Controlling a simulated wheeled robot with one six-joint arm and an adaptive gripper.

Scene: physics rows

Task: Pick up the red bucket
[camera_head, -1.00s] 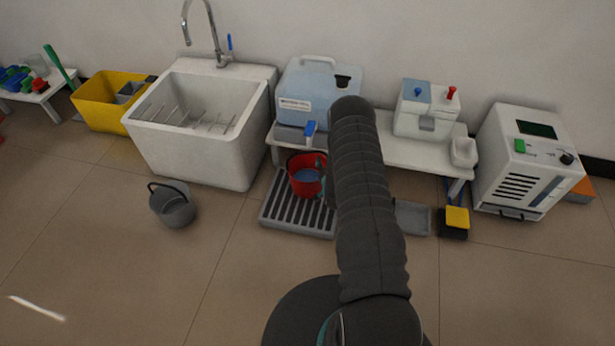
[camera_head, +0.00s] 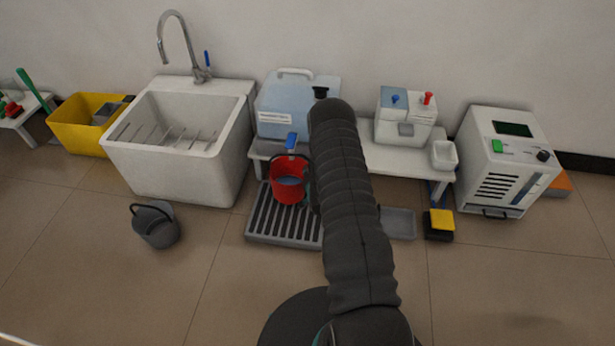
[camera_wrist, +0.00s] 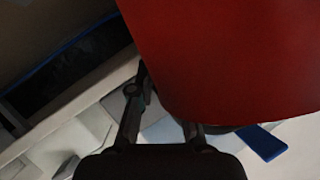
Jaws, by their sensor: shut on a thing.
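The red bucket (camera_head: 288,184) is near the middle of the head view, left of my arm, with its dark handle standing up. It appears slightly above the grey slatted grate (camera_head: 262,225), in front of the low white bench. In the wrist view the bucket's red wall (camera_wrist: 235,55) fills the upper right, close against my gripper (camera_wrist: 165,112). My gripper is shut on the bucket. My arm hides most of the gripper in the head view, and the exact contact point is hidden.
A grey bucket (camera_head: 156,225) stands on the floor at left. The white sink (camera_head: 175,165) is behind it. The bench (camera_head: 385,158) carries a blue-white container (camera_head: 285,105) and a white device (camera_head: 405,115). A yellow-black block (camera_head: 439,224) is at right. The front floor is clear.

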